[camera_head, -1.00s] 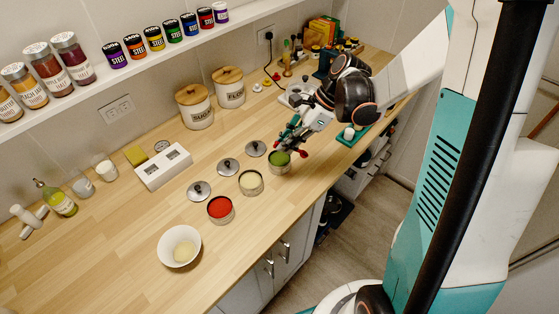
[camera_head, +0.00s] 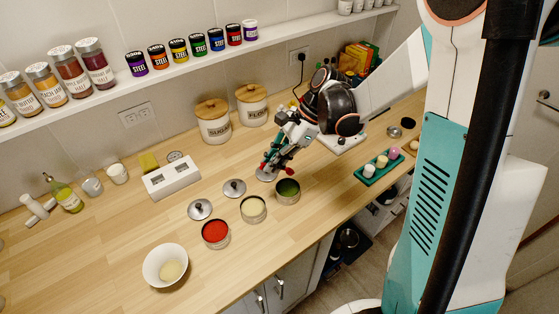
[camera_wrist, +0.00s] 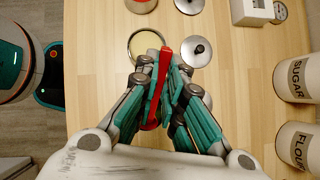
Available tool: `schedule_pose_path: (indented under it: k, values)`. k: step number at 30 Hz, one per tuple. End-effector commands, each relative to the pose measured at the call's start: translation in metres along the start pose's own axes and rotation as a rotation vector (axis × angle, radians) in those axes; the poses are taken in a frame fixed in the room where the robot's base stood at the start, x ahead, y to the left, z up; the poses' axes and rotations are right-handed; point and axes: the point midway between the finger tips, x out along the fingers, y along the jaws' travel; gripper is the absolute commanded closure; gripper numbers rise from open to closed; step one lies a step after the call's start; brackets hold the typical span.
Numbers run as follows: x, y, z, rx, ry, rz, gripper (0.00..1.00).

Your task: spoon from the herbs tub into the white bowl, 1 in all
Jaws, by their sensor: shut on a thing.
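The herbs tub (camera_head: 288,193) is a round metal tub with green contents, at the right end of a row of three open tubs on the counter. The white bowl (camera_head: 153,277) stands at the front left with a pale heap in it. My gripper (camera_head: 272,162) is behind and left of the herbs tub, near a lid. In the wrist view my gripper (camera_wrist: 162,98) is shut on a red spoon (camera_wrist: 164,70), whose red length runs between the fingers. I cannot tell whether the spoon carries anything. The herbs tub is not visible in the wrist view.
A red-filled tub (camera_head: 215,235) and a cream-filled tub (camera_head: 253,210) stand between the herbs tub and the bowl. Metal lids (camera_head: 234,188) lie behind them. A white two-hole block (camera_head: 172,178) and sugar canister (camera_head: 213,125) stand further back.

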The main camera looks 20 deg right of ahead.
Motion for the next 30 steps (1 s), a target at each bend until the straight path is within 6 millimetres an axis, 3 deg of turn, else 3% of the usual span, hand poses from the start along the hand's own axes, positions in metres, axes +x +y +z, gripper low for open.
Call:
schedule_pose_path:
  k: [17, 30]
  values:
    - [0.001, 0.0, 0.0, -0.003, -0.001, 0.003, 1.0]
    - [0.022, 0.0, -0.015, -0.003, -0.001, 0.003, 1.0]
